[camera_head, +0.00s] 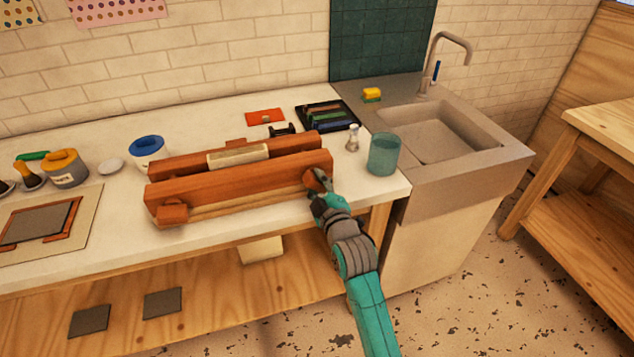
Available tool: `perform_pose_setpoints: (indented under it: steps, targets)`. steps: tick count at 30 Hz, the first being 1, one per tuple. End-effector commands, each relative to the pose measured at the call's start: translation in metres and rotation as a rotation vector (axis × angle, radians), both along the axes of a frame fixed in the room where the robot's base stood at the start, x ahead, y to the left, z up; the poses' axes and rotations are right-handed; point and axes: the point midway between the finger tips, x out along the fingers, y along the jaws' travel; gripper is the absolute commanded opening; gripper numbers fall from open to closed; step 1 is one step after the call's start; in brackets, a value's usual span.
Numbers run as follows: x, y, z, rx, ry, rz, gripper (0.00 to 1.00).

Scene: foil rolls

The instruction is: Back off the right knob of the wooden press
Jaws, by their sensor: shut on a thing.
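The wooden press (235,183) lies along the front of the white worktop, with two long reddish-brown beams and a pale block (238,156) between them. Its right knob (314,179) is a round wooden piece at the right end of the front beam. Its left knob (173,213) sits at the left end of the same beam. My gripper (317,184) is at the right knob, its fingers closed on it, reaching in from the lower right. The fingers and the arm partly cover the knob.
A teal glass (383,154) and a small clear bottle (352,138) stand just right of the press. A black tray (327,116) lies behind. The sink (433,132) is at the right. The floor in front of the sink is clear.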

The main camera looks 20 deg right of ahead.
Motion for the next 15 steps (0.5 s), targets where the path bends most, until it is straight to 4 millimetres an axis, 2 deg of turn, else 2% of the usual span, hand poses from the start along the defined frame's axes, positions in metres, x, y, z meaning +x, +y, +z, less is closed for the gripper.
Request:
perform_pose_setpoints:
  steps: [2,9,15]
  targets:
    - [0.0039,-0.0006,0.003,-0.071,-0.007,-0.002,0.0]
    - [0.0037,-0.0008,0.0032,-0.277,-0.01,-0.002,0.11]
    - [0.0033,-0.001,0.0034,-0.407,-0.013,-0.003,0.12]
